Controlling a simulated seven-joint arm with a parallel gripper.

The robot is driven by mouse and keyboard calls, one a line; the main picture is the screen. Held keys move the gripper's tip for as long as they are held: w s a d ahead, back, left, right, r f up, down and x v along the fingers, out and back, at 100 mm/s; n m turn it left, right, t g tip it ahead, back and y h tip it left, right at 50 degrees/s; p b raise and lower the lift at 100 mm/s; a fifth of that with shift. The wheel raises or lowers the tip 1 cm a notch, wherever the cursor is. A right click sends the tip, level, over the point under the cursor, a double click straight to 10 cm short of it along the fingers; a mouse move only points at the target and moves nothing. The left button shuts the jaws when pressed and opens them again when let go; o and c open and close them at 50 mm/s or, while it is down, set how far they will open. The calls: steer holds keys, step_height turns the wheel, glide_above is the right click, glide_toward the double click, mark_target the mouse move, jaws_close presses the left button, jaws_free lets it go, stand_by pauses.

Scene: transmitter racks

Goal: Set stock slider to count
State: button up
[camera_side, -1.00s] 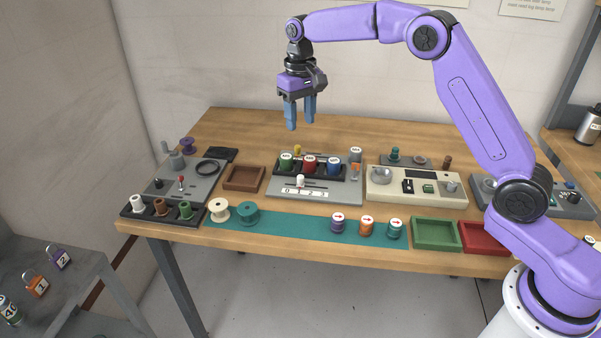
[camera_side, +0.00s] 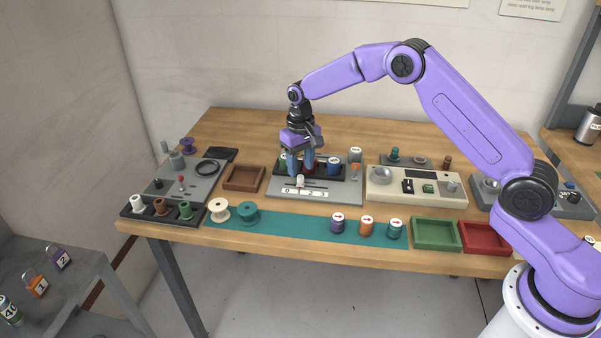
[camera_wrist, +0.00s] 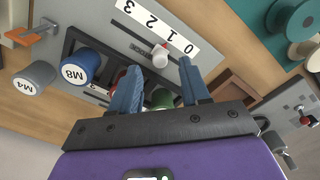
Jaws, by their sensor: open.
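The stock slider is a white knob (camera_side: 300,180) in a slot of the grey panel (camera_side: 345,190). A white scale strip (camera_side: 304,191) marked 0, 1, 2, 3 lies in front of it. The knob stands nearest the 1 in the side view. My gripper (camera_side: 301,173) is open, pointing down just behind and above the knob. In the wrist view the knob (camera_wrist: 160,55) shows between the two blue fingertips, with no contact visible. The scale strip (camera_wrist: 160,28) shows beyond them.
Just behind the slider, a black rack holds green (camera_side: 283,160), red (camera_wrist: 117,80) and blue (camera_side: 334,166) labelled spools, close to my fingers; the red one is mostly hidden in the side view. A grey labelled spool (camera_side: 355,154) stands at the right. A brown tray (camera_side: 243,187) lies left.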

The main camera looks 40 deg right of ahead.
mark_target(300, 176)
steer(key=shift+f, duration=1.6)
jaws_close()
steer(key=shift+s+d, duration=2.45)
steer(key=shift+d, duration=0.05)
jaws_free()
step_height(300, 176, up, 18)
steer(key=shift+f, duration=0.25)
